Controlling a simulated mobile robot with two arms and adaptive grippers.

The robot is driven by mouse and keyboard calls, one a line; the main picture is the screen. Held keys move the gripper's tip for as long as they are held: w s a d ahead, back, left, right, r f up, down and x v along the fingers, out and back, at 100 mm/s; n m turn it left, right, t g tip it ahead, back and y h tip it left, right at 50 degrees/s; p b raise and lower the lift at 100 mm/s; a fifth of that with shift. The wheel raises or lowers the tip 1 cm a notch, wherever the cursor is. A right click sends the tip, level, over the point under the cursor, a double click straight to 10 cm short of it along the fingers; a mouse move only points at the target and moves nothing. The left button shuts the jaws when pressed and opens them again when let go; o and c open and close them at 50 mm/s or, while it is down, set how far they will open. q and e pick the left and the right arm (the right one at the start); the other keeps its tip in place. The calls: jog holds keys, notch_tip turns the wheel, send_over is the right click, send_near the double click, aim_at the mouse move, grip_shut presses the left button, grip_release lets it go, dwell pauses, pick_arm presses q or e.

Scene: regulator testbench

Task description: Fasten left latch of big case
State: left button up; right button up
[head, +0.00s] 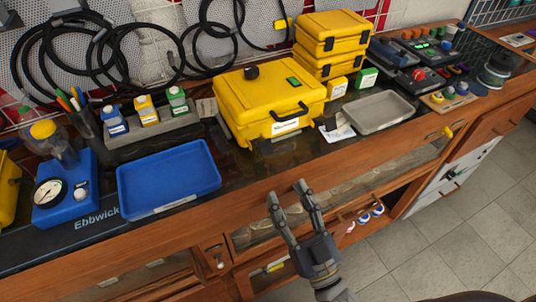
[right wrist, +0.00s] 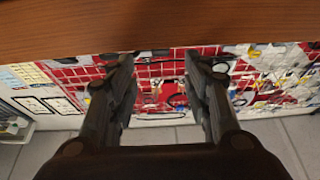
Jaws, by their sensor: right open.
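The big yellow case (head: 262,95) stands closed on the bench, in the middle of the head view. Its dark handle (head: 290,110) and a white label (head: 285,126) are on the front. A dark latch (head: 262,146) shows low at the front left, and another dark piece (head: 306,124) at the front right; their exact state is too small to tell. My right gripper (head: 287,189) is open and empty in front of the bench edge, below and apart from the case. In the right wrist view its two fingers (right wrist: 160,65) are spread with nothing between them. My left gripper is not in view.
A blue tray (head: 168,180) lies left of the case, and a grey tray (head: 377,112) lies right. Small yellow cases (head: 333,45) are stacked behind. Bottles in a rack (head: 145,118) stand back left. The wooden bench edge (head: 240,200) lies between my right gripper and the case.

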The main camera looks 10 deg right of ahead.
aim_at(268, 154)
jog(key=x, duration=1)
jog(key=shift+p, duration=0.35)
jog(key=c, duration=1.1)
